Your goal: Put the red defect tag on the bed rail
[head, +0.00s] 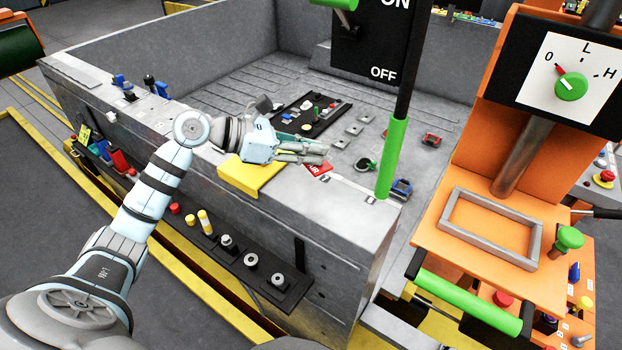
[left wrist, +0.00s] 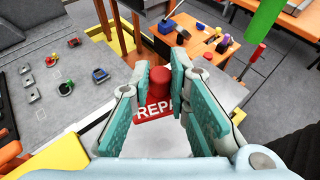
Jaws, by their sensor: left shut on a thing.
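The red tag (head: 317,171) has white lettering and shows just beyond my left gripper's fingertips in the head view. In the left wrist view the tag (left wrist: 153,110), with a red round knob on top, sits between the fingers. My left gripper (head: 318,152) is shut on it; the fingers also show in the left wrist view (left wrist: 170,85). The bed rail (head: 352,212) is the grey top ledge of the bed's near wall. The gripper and tag are over the rail near its right end. I cannot tell whether the tag touches the rail.
A yellow plate (head: 247,180) lies over the rail beside my gripper. A green-handled lever (head: 392,158) stands at the rail's right end. A dark tray (head: 312,115) and small parts lie on the bed floor. An orange control stand (head: 470,245) is at the right.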

